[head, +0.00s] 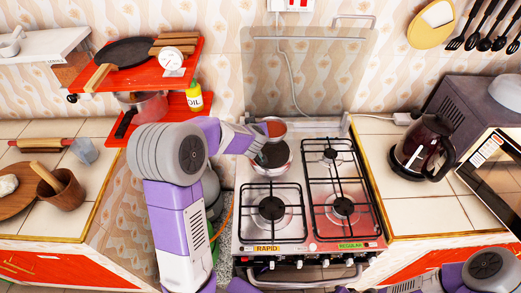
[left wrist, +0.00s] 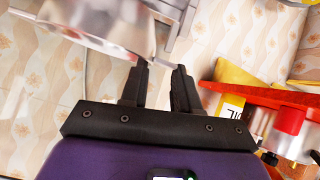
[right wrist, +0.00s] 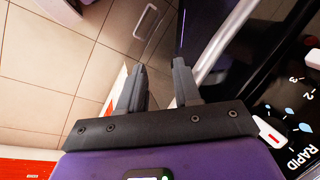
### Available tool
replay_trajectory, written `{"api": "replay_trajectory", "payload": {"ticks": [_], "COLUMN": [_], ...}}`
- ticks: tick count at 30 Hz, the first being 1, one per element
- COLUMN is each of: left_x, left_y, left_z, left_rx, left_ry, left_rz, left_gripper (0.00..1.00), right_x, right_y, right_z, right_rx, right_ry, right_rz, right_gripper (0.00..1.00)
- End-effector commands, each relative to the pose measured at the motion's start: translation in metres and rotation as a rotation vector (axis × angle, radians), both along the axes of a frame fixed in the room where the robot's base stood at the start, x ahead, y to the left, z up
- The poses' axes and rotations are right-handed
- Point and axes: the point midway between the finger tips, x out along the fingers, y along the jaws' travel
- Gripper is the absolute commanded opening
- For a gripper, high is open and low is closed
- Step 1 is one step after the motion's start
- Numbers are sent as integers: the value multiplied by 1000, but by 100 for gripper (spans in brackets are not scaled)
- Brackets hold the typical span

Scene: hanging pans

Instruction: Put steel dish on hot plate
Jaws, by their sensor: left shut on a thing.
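The steel dish (head: 273,126) is a small shiny round vessel at the back left of the stove. It appears large and close at the top left of the left wrist view (left wrist: 105,25). My left gripper (head: 258,148) is shut on its handle part, which shows between and beyond the fingers (left wrist: 161,70). My right gripper (right wrist: 160,72) is open and empty, low by the stove's front.
Wire grates stand over the other burners (head: 271,208). A raised glass lid (head: 300,75) is behind the stove. A red shelf (head: 140,78) with a pan, dial and oil bottle (head: 194,97) is at left. A dark kettle (head: 420,148) and microwave are at right.

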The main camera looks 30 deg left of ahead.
Motion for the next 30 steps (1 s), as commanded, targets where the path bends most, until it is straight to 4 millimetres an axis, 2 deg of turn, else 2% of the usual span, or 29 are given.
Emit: {"api": "replay_trajectory", "payload": {"ticks": [1,3,8,16,28,29,30], "left_x": [0,-1,0,0,0,0,0], "left_y": [1,1,1,1,0,0,0], "left_z": [-15,-26,-39,-81,-84,-84,-84], "left_rx": [0,1,1,0,0,0,0], "left_ry": [2,2,2,2,1,1,1], "left_rz": [1,2,2,4,4,3,3], "left_gripper": [0,0,0,0,0,33,40], "right_x": [0,0,0,0,0,0,0], "right_y": [0,0,0,0,0,0,0], "right_z": [-10,-17,-24,-47,-49,-48,-48], "right_rx": [0,0,0,0,0,0,0], "right_ry": [0,0,0,0,0,0,0], "right_rz": [0,0,0,0,0,0,0], "right_gripper": [33,33,33,33,33,33,33]}}
